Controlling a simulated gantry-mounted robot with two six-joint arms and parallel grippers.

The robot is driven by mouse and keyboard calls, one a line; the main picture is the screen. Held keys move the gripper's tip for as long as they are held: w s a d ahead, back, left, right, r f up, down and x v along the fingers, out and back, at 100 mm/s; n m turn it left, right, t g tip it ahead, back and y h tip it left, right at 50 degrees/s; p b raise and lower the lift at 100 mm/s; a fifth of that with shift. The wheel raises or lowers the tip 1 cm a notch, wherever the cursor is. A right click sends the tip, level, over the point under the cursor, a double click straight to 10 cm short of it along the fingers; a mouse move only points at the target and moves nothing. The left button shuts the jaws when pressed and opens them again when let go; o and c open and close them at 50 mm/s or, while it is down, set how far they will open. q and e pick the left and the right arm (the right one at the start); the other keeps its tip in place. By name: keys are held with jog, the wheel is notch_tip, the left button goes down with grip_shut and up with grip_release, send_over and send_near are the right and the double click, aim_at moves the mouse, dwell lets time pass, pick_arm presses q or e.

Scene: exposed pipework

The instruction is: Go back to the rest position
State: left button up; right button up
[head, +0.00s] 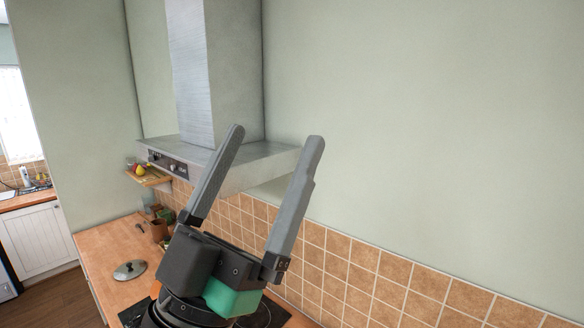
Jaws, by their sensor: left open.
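My left gripper (275,137) is in the lower middle of the head view. Its two long grey fingers point up and are spread apart. Nothing is between them; the range hood and wall show behind. The gripper body is black with a green block (232,299) at its base, and it covers part of the hob. My right gripper does not show.
A metal range hood (225,160) hangs from the wall behind the gripper. Below is a wooden counter (105,250) with a pot lid (130,269), a brown pot (159,231) and a dark hob (262,316). A small shelf (150,179) holds fruit.

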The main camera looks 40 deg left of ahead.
pick_arm(q)
jog(key=d+r+m+h+p, duration=0.1)
jog(key=d+r+h+p, duration=0.3)
jog(key=r+h+p, duration=0.1)
jog(key=shift+r+m+p, duration=0.4)
jog(key=shift+r+p, duration=0.45)
jog(key=shift+p, duration=0.05)
jog(key=shift+s, duration=0.1)
dwell(0.3)
